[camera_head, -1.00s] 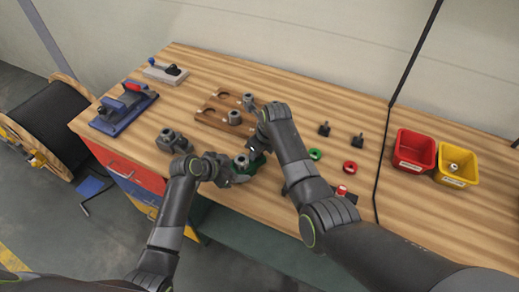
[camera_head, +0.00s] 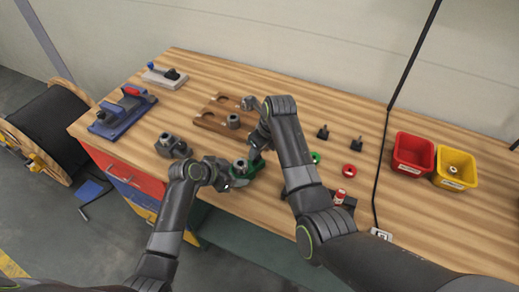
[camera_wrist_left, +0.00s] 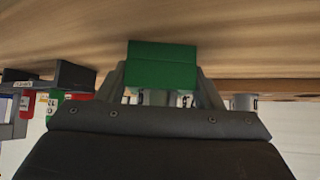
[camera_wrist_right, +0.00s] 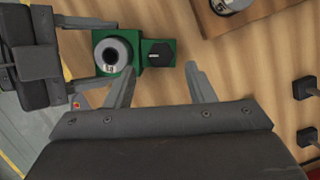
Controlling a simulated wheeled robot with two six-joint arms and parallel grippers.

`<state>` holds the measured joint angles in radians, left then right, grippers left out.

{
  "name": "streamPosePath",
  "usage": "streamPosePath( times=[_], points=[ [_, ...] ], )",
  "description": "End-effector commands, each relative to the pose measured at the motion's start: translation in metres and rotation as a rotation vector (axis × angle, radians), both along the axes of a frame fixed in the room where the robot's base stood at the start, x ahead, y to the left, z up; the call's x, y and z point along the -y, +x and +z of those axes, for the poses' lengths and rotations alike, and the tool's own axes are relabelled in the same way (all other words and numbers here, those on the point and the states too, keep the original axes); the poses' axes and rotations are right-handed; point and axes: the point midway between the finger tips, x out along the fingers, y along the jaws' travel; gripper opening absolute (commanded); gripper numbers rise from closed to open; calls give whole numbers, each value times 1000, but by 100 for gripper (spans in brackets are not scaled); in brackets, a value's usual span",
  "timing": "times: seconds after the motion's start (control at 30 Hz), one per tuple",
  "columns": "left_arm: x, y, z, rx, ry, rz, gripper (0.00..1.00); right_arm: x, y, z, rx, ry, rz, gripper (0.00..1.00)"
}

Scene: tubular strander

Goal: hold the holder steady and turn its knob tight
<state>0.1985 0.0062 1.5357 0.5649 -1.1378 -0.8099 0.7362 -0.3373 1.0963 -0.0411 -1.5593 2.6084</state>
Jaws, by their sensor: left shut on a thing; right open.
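The green holder (camera_head: 241,170) stands near the front edge of the workbench. A grey ring-shaped part (camera_wrist_right: 112,52) sits in it, and its black knob (camera_wrist_right: 159,53) is on the side away from my left gripper in the right wrist view. My left gripper (camera_head: 228,182) is shut on the holder; its green body (camera_wrist_left: 161,66) fills the space between the fingers in the left wrist view.
A wooden rack (camera_head: 210,120) with grey parts lies behind the holder. Another grey part (camera_head: 172,146) stands left. A green ring (camera_head: 315,158), a red ring (camera_head: 349,171) and black knobbed pieces (camera_head: 323,132) lie right. Red (camera_head: 412,152) and yellow (camera_head: 455,168) bins stand farther right.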

Motion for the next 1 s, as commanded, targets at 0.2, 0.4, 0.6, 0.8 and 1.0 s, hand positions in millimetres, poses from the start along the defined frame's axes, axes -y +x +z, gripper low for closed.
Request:
streamPosePath(
  times=[0.2, 0.4, 0.6, 0.8, 1.0],
  points=[
    [0, 0, -1, 0, 1, -1, 13, 1, 0, 0, 0, -1, 0, 49],
    [0, 0, -1, 0, 1, -1, 73, 1, 0, 0, 1, -2, -2, 49],
    [0, 0, 0, 1, 1, -1, 85, 1, 1, 0, 1, -2, -2, 49],
    [-1, -1, 1, 1, 1, -1, 85, 1, 1, 0, 1, -2, -2, 49],
    [-10, -9, 12, 3, 1, 0, 85, 1, 1, 0, 1, -2, -2, 49]
  ],
)
